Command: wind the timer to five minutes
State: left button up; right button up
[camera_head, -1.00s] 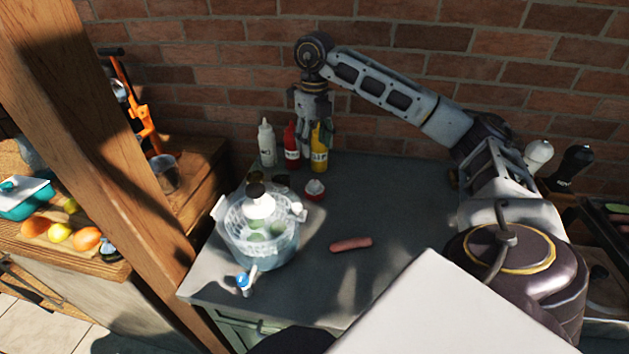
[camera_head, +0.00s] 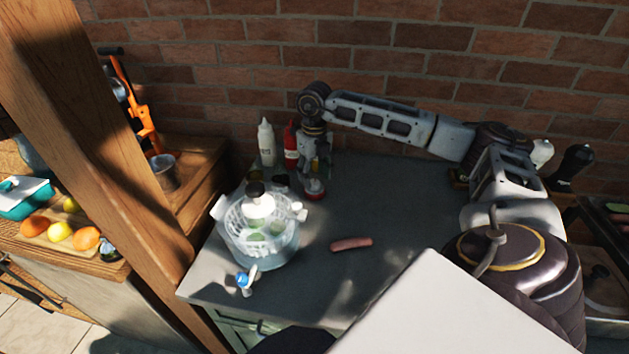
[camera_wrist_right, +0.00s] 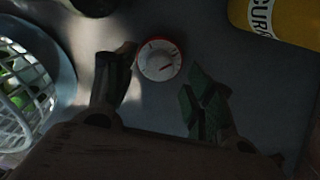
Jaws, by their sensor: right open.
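The timer (camera_head: 314,193) is a small round red-and-white thing on the grey worktop, partly hidden by my right gripper (camera_head: 316,168) in the head view. In the right wrist view the timer (camera_wrist_right: 160,60) shows a white dial with a red rim and dark marks. The right gripper (camera_wrist_right: 158,72) is open, pointing down, with one finger on each side of the timer. My left gripper is not in view.
A salad spinner (camera_head: 238,235) stands just left of the timer. A sausage (camera_head: 351,244) lies in front. The worktop's right part (camera_head: 400,200) is clear.

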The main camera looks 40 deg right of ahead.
aim_at(314, 185)
notch_tip(314, 185, down, 2)
jog(key=shift+f, duration=0.15)
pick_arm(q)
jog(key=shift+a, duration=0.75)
pick_arm(e)
jog(key=shift+f, duration=0.15)
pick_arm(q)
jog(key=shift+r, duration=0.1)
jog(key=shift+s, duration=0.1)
pick_arm(e)
jog(key=shift+c, duration=0.3)
jog(key=c, duration=0.7)
jog(key=shift+c, duration=1.4)
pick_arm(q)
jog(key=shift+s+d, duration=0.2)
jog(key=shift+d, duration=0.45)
